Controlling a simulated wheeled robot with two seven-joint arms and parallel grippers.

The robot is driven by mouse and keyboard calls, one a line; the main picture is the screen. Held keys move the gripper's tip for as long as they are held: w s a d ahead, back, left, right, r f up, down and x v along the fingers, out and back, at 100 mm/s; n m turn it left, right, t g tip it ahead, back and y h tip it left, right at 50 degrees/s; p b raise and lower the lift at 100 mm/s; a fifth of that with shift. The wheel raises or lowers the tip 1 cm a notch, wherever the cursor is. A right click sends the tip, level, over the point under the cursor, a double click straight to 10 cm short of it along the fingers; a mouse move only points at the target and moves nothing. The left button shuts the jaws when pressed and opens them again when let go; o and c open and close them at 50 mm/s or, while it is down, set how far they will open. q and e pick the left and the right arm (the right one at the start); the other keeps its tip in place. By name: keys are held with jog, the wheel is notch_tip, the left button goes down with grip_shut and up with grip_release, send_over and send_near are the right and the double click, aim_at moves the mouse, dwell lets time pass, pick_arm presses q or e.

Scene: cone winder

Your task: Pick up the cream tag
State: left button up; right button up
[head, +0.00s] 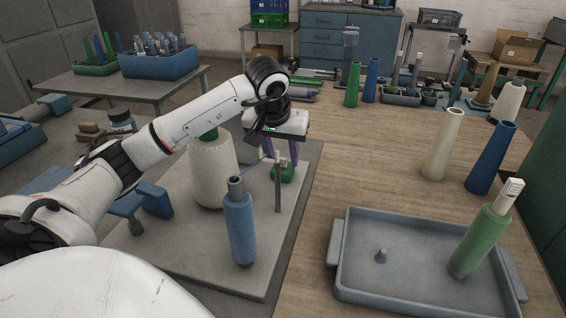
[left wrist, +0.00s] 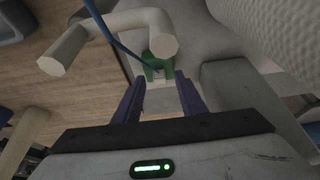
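My left gripper (head: 282,160) points down beside the wound cream cone, its two purple fingers apart. In the left wrist view the fingers (left wrist: 160,95) stand open on either side of a small pale patch, which may be the cream tag; I cannot tell for sure. A small green holder (head: 284,174) is just below the fingertips, and it also shows in the left wrist view (left wrist: 158,60). I see nothing clamped between the fingers. A pale, dark-marked piece (head: 512,188) tops the green cone (head: 481,240) in the tray. My right gripper is not in view.
A wound cream cone (head: 212,172), a blue cone (head: 239,228) and a thin grey post (head: 278,185) stand close to my left gripper. A grey tray (head: 400,300) lies on the wooden table. Cream (head: 442,145) and blue (head: 490,158) cones stand behind it.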

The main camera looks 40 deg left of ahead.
pick_arm(q)
jog(key=c, duration=0.8)
jog(key=shift+r, duration=0.1)
notch_tip(320, 180, up, 13)
jog(key=p, duration=0.5)
dwell(0.6)
